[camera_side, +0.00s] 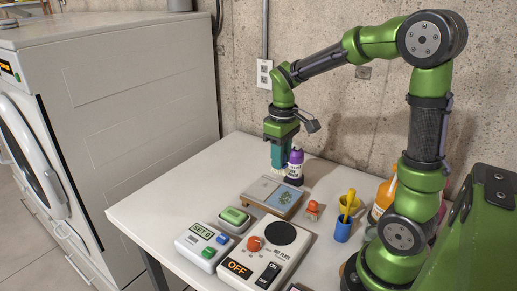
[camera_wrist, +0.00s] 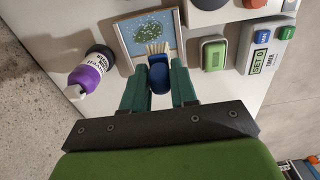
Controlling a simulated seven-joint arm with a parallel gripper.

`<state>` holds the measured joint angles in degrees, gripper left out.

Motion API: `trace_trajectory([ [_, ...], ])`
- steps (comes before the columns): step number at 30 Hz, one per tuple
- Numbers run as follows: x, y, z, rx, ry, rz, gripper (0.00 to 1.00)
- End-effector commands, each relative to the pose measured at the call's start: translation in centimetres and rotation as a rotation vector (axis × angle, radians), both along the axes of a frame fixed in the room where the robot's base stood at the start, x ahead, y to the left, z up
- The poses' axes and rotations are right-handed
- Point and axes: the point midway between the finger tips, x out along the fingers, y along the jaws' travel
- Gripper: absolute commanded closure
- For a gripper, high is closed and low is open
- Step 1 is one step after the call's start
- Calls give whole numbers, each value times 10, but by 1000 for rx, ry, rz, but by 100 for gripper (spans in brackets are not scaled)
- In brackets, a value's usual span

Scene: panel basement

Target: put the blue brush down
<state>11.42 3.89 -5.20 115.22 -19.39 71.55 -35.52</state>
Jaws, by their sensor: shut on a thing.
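My gripper (camera_side: 278,158) has teal fingers and points down over the back part of the white table. In the wrist view its fingers (camera_wrist: 159,74) are shut on the blue brush (camera_wrist: 158,80), one on each side of it. Tan bristles show at the brush's far end, overlapping the near edge of the framed picture (camera_wrist: 168,22) in that view. I cannot tell whether the bristles touch anything.
A purple and white bottle (camera_side: 295,167) stands close beside my gripper. The wooden-framed picture (camera_side: 258,190) lies in front. The table's left part (camera_side: 165,195) is clear.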

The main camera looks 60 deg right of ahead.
Motion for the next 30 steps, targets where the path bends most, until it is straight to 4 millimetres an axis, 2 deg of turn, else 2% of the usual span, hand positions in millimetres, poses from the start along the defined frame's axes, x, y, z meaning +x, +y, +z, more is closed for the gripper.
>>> trace_trajectory([
  [1,-20,3,-4,1,-2,0,100],
  [3,-41,7,-12,1,-2,3,100],
  [6,-66,13,-24,1,0,7,100],
  [10,-85,17,-36,1,0,13,100],
  [14,-92,19,-52,2,5,18,100],
  [21,-91,18,-94,2,6,18,100],
  [26,-90,18,-108,2,5,19,100],
  [30,-91,18,-129,3,8,18,100],
])
